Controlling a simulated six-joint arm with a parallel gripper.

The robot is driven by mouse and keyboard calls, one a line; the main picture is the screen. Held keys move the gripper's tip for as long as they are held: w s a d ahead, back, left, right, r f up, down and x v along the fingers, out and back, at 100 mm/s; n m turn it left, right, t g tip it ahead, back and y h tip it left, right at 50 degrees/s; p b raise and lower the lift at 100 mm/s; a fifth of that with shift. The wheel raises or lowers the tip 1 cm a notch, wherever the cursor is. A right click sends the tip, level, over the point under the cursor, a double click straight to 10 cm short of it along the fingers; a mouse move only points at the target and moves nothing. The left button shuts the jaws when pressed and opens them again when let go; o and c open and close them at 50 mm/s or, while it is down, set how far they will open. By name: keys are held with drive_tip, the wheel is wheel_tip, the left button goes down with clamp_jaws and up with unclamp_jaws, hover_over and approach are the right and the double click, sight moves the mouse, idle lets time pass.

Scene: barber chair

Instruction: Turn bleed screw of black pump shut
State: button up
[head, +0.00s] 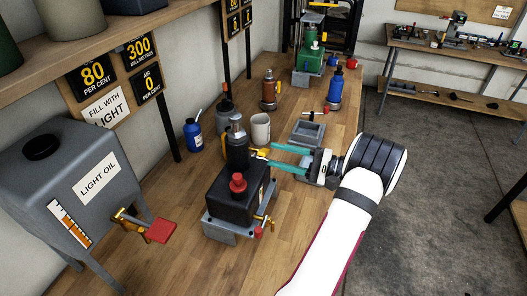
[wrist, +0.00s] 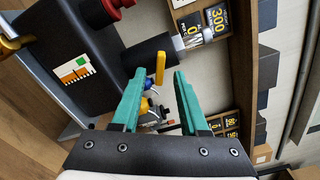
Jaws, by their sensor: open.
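The black pump (head: 238,200) stands on the wooden bench, with a red knob (head: 238,183) on top and an upright dark cylinder (head: 237,150) behind it. A yellow handle (head: 262,153) sticks out beside that cylinder; I take it to be the bleed screw. My gripper (head: 273,158) has its teal fingers reaching in from the right, near the yellow handle. In the wrist view the yellow handle (wrist: 160,66) shows between the open fingertips of my gripper (wrist: 159,76). Whether either finger touches it I cannot tell. The pump body (wrist: 95,62) is at left there.
A grey light oil tank (head: 75,180) with a red-handled tap (head: 160,230) stands left. Bare bench (head: 185,265) lies in front of the pump.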

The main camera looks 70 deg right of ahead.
sight(268, 153)
drive_tip(key=w, duration=0.4)
drive_tip(key=shift+w, duration=0.2)
clamp_jaws()
